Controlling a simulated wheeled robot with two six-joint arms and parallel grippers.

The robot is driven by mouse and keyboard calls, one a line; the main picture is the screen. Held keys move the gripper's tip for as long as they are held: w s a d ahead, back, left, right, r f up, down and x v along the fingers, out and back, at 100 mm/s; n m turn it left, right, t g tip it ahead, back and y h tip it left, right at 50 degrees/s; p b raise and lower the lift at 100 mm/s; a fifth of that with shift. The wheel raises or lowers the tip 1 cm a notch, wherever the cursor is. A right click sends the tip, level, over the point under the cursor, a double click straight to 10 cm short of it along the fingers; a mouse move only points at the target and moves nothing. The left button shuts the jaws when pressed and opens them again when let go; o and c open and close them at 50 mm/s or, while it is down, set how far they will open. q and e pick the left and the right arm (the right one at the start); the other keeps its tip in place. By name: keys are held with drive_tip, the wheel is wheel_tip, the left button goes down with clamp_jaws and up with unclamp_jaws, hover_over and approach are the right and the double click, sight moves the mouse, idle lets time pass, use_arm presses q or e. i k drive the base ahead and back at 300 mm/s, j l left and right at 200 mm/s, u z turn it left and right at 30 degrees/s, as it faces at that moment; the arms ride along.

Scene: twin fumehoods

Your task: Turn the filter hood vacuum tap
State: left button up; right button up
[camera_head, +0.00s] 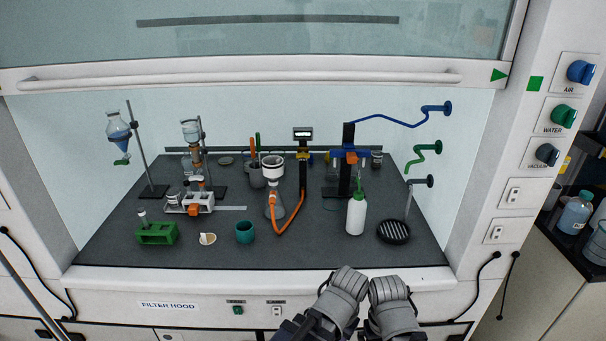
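The vacuum tap (547,154) is a dark blue-grey knob on a white plate marked VACUUM. It sits on the right side post of the filter hood, below the blue AIR tap (580,72) and the green WATER tap (563,115). My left gripper (348,279) and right gripper (389,288) are grey and close side by side at the bottom centre, in front of the hood's front edge. Both are well apart from the tap, below and to its left. Their fingers are not clear enough to show open or shut.
The hood's sash (240,75) is raised. Glassware and stands cover the dark worktop (330,245), with a white wash bottle (356,214) and a black round disc (394,231) near its right front. Sockets (513,194) sit below the tap. Bottles (575,212) stand at far right.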

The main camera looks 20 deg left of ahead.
sight(547, 153)
drive_tip(key=l+u, duration=0.1)
drive_tip(key=u, duration=0.3)
drive_tip(key=l+u, duration=0.15)
drive_tip(key=u, duration=0.25)
drive_tip(key=l+u, duration=0.25)
drive_tip(key=l, duration=0.15)
drive_tip(key=k+l+u, duration=0.2)
drive_tip(key=l, duration=0.2)
drive_tip(key=l+u, duration=0.25)
drive_tip(key=l, duration=0.15)
drive_tip(key=k+l, duration=0.1)
drive_tip(key=l, duration=0.2)
drive_tip(key=k+l, duration=0.1)
drive_tip(key=l, duration=0.2)
drive_tip(key=k+l, duration=0.15)
drive_tip(key=l, duration=0.15)
